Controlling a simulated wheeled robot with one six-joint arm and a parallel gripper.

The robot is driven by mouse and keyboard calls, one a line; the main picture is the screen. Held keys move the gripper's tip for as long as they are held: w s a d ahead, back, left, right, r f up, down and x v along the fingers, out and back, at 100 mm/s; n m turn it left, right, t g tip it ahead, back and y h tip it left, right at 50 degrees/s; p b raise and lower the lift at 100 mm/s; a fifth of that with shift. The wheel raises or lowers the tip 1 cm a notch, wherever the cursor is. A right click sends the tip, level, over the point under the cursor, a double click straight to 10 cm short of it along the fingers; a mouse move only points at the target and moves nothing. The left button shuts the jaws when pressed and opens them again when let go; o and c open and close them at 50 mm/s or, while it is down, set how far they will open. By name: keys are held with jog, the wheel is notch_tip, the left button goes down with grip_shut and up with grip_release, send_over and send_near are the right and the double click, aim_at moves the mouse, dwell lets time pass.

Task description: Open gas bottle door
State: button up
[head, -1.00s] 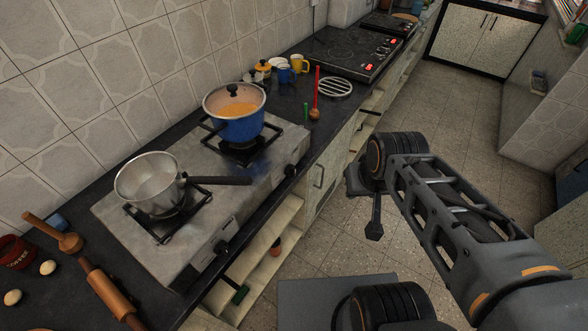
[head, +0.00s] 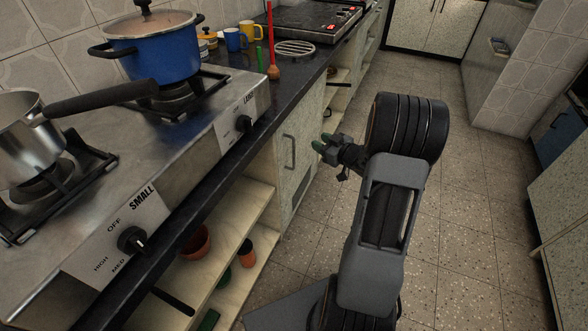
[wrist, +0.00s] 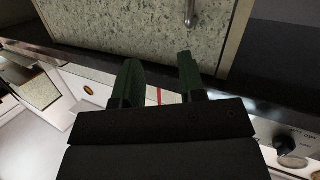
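A speckled pale cabinet door (head: 303,155) is closed under the dark counter, just right of the open shelves beneath the stove. I cannot tell from any label that it is the gas bottle door. Its grey vertical bar handle (head: 289,153) is on the door's left part. My gripper (head: 322,142) is in front of the door, right of the handle and apart from it. In the wrist view my gripper (wrist: 159,62) has its two dark green fingers spread with nothing between them. There the door (wrist: 130,30) fills the top, with the handle's end (wrist: 188,12) beyond the fingertips.
The stove (head: 150,200) carries a blue pot (head: 160,58) and a steel saucepan (head: 25,140), its black handle sticking out right. The counter edge (head: 230,150) runs above the door. Pots stand on the open shelves (head: 235,225). The tiled floor (head: 460,220) is clear on the right.

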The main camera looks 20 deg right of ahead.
aim_at(293, 150)
jog(key=s+f+y+b, duration=0.3)
jog(key=f+y, duration=0.1)
jog(key=f, duration=0.4)
jog(key=shift+n, duration=0.4)
jog(key=b+x, duration=0.1)
jog(key=x, duration=0.3)
jog(key=b+x, duration=0.1)
jog(key=x, duration=0.3)
jog(key=r+b+x, duration=0.1)
jog(key=b+x, duration=0.1)
jog(key=x, duration=0.2)
jog(key=shift+w+a, duration=0.3)
jog(key=shift+w, duration=0.05)
jog(key=shift+c, duration=0.2)
grip_shut()
jog(key=shift+d, duration=0.1)
